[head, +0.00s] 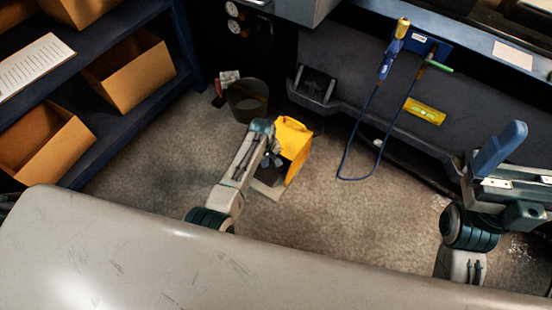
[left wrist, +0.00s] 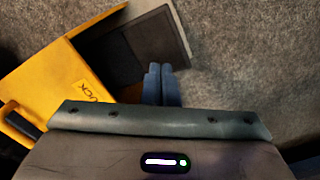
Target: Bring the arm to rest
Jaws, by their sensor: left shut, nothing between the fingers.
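My left arm reaches out over the floor in the head view. Its gripper (head: 272,160) is beside a yellow box-like thing (head: 295,140). In the left wrist view, the two blue fingers (left wrist: 160,85) are together with nothing between them. The yellow thing (left wrist: 60,85) is to their left there, with a label only partly readable. Whether the gripper touches it, I cannot tell. My right gripper (head: 500,150) is at the right of the head view, blue finger pointing up; its opening cannot be made out.
A dark bin (head: 247,100) stands behind the left gripper. A blue shelf rack (head: 130,125) with cardboard boxes (head: 130,75) is at the left. A dark machine (head: 345,70) runs along the back, with a looped blue hose (head: 363,125). The floor (head: 350,215) between my arms is clear.

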